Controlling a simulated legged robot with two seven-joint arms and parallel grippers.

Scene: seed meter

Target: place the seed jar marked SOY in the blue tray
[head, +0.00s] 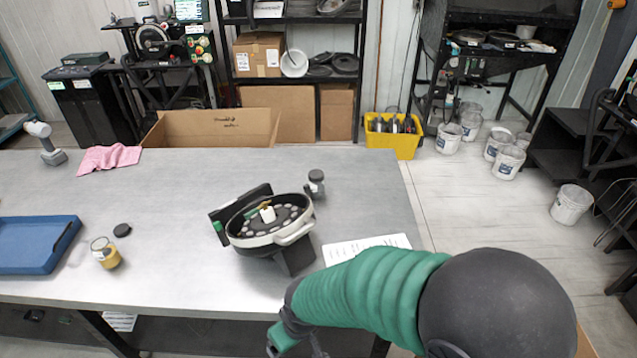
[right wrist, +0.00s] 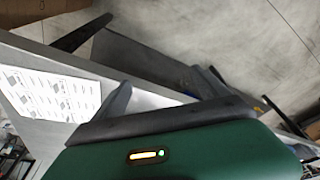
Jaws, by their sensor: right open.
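A jar with yellow contents and a pale label (head: 105,252) stands on the table, right of the blue tray (head: 62,246). Its label is too small to read. A second, smaller jar with a dark lid (head: 316,183) stands behind the seed meter (head: 270,222); I cannot read any marking on it. The blue tray lies at the table's left edge of the view and looks empty. My right gripper (right wrist: 165,88) is open and empty, beyond the table's front edge; in the head view it is partly cut off at the bottom. My left gripper is not in view.
A black lid or disc (head: 122,230) lies beside the yellow jar. A printed sheet (head: 366,247) lies right of the seed meter. A pink cloth (head: 108,158) and a handheld tool (head: 45,143) are at the back left. The table between the jar and meter is clear.

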